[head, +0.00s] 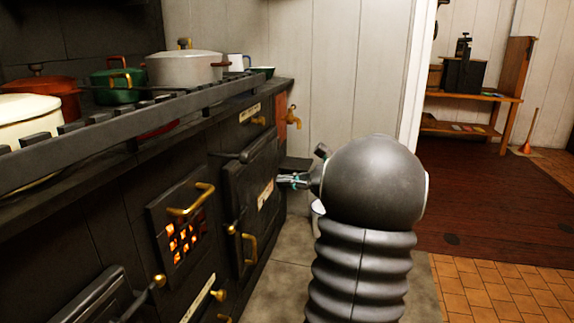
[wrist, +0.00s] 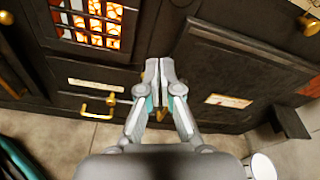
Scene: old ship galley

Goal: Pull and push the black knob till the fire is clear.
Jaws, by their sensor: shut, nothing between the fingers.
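The black range front fills the left of the head view. Orange fire glows behind a barred grate (head: 185,240) in a small door with a brass handle (head: 192,199); the grate also shows at the top left of the wrist view (wrist: 95,18). I cannot make out a black knob for certain in either view; the knobs I see clearly are brass, such as one on the lower panel (wrist: 110,100). My gripper (head: 289,180) is in front of the labelled oven door (head: 236,190). Its fingertips (wrist: 160,70) are together and empty. A brass latch shows behind the fingers (wrist: 162,112).
Pots and a rail (head: 130,112) line the range top. A dark ledge (head: 296,163) juts out at the range's far end, with a pale bucket (wrist: 263,167) near it. Stone floor (head: 285,275) lies clear before the range. A wooden bench (head: 470,96) stands beyond the doorway.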

